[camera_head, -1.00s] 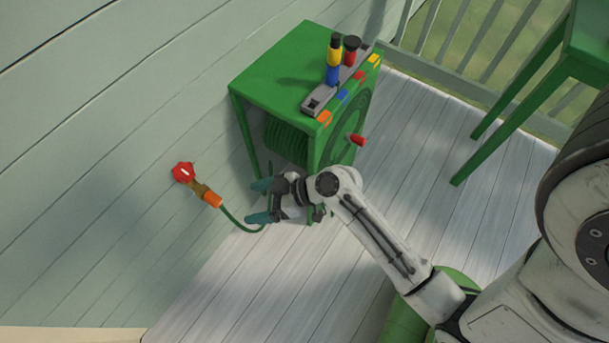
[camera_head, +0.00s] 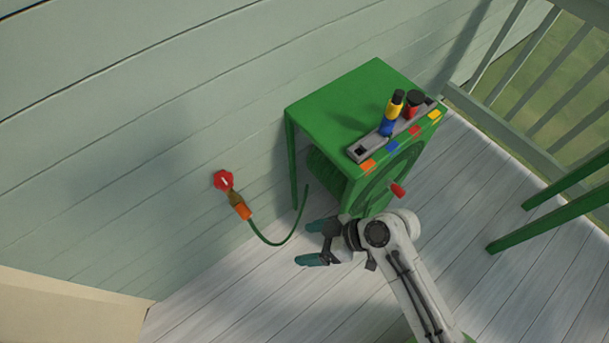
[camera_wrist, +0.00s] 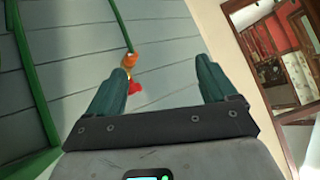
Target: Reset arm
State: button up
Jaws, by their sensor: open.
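My gripper (camera_head: 314,243) is open and empty, low in front of the green hose reel box. The green hose (camera_head: 272,243) curves from the connector toward the box, passing left of the fingers. The connector (camera_wrist: 129,61) and red tap (camera_wrist: 135,88) also show beyond the fingers in the wrist view.
The green hose reel box (camera_head: 345,105) stands against the wall, with a grey rack (camera_head: 368,148) of nozzles on top and a red crank handle (camera_head: 398,190) in front. Green furniture legs (camera_head: 545,225) and a railing are at right. The deck floor (camera_head: 240,300) is clear at lower left.

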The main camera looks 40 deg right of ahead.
jog(key=s+d+r+m+g+h+p, duration=0.3)
jog(key=s+d+r+m+g+h, duration=0.2)
jog(key=d, duration=0.6)
jog(key=s+r+m+h, duration=0.1)
jog(key=s+r+h, duration=0.1)
jog(key=s+r, duration=0.1)
jog(key=shift+s+r+g+h+p, duration=0.15)
jog(key=shift+s+g+h+p, duration=0.25)
jog(key=shift+s, duration=0.25)
